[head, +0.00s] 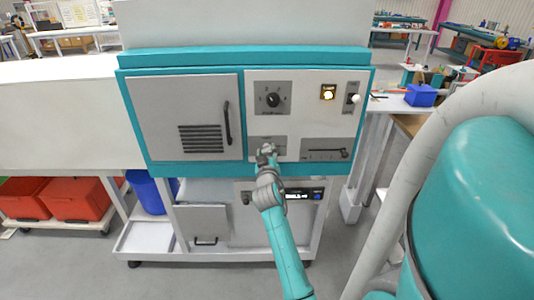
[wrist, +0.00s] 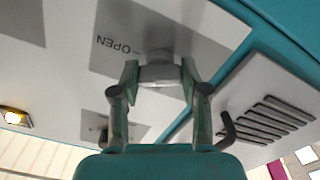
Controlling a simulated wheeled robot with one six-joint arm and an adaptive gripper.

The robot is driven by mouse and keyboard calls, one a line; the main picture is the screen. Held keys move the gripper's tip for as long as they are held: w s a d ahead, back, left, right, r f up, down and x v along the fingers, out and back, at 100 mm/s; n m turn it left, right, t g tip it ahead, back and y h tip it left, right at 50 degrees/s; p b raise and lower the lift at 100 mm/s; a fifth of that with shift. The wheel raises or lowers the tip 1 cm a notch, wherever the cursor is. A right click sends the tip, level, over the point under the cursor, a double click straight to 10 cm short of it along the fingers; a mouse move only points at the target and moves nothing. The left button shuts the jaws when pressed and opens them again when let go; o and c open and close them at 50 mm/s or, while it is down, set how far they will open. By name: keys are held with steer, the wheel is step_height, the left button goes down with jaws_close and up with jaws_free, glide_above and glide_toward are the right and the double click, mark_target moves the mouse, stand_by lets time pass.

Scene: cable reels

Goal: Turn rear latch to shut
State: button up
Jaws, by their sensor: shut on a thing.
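The latch (wrist: 160,72) is a grey knob on a grey plate (wrist: 122,25) marked OPEN, seen upside down in the wrist view. My gripper (wrist: 159,78) is shut on it, one finger on each side. In the head view my gripper (head: 267,151) is at the lower middle of the white and teal cabinet front, over the small grey plate (head: 255,142). There the gripper largely hides the latch, and its exact angle cannot be told.
Around it are a dial (head: 272,100), a lit yellow button (head: 328,93), a switch (head: 353,98) and a slider panel (head: 325,148). A vented door (head: 185,105) with a protruding dark handle (head: 227,123) is left. A drawer unit (head: 203,222) lies below.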

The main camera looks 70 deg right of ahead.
steer(key=n, duration=1.2)
steer(key=shift+n, duration=0.3)
stand_by(0.4)
steer(key=o, duration=1.1)
steer(key=shift+o, duration=0.2)
steer(key=shift+a, duration=0.1)
steer(key=v, duration=1.2)
steer(key=shift+f, duration=0.1)
